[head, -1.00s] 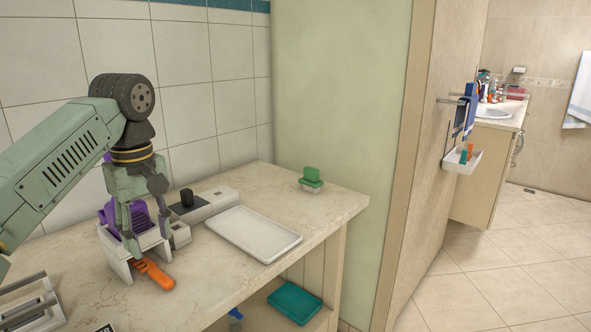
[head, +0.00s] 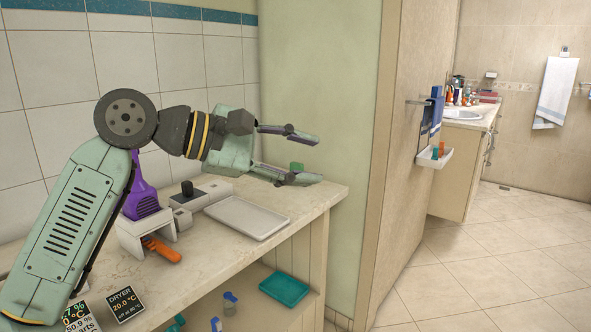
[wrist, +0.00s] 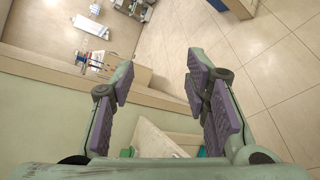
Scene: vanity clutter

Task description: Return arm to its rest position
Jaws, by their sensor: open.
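My gripper (head: 305,156) is open and empty in the head view. It is held above the right end of the vanity counter (head: 215,258), pointing right. In the wrist view my gripper (wrist: 158,82) shows two spread fingers with purple pads and nothing between them. The bend of my arm stands over the left part of the counter.
A purple tool (head: 142,195) stands in a white holder (head: 130,238), with an orange handle (head: 162,249) below. A white tray (head: 246,218) lies to the right. A green item (head: 297,167) is partly hidden by my gripper. A teal bin (head: 284,289) sits below. The floor (head: 500,240) is clear.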

